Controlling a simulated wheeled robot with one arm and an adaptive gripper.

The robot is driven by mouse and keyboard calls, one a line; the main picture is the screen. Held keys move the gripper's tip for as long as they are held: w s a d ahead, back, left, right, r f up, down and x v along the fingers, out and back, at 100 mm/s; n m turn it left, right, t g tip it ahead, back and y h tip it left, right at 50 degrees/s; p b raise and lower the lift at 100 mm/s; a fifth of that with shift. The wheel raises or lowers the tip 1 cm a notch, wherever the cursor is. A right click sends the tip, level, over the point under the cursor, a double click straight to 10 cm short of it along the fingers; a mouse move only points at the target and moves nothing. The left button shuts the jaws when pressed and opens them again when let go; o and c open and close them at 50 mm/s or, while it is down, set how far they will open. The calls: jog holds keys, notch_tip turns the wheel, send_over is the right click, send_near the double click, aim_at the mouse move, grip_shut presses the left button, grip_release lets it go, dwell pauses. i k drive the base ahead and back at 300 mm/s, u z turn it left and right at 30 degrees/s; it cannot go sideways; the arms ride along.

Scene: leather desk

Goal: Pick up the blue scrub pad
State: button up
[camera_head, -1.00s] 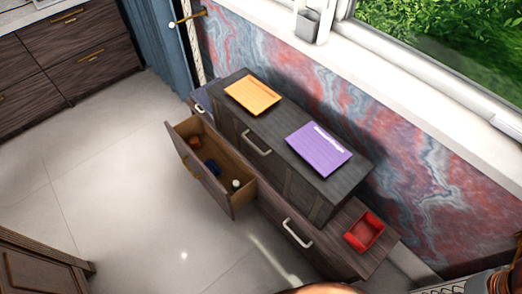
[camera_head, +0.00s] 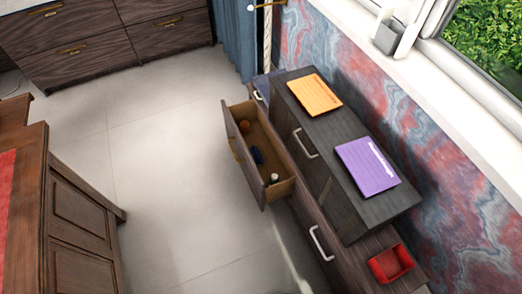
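A small dark blue item (camera_head: 257,155), which looks like the blue scrub pad, lies inside the open drawer (camera_head: 283,190) of the dark wooden cabinet. In the drawer, an orange-brown round thing (camera_head: 244,127) lies at the far end and a small white-topped item (camera_head: 274,178) stands at the near end. The blue item lies between them, apart from both as far as I can tell. My gripper is not in view.
On the cabinet top (camera_head: 340,130) lie an orange pad (camera_head: 314,95) and a purple pad (camera_head: 367,166). A red tray (camera_head: 391,263) sits on the lower ledge. A brown wooden cabinet (camera_head: 85,220) stands at left. The tiled floor (camera_head: 180,170) between is clear.

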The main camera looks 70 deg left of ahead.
aim_at(256, 152)
jog(key=k, duration=0.5)
jog(key=u, duration=3.1)
jog(key=i, duration=1.25)
jog(key=z, duration=0.05)
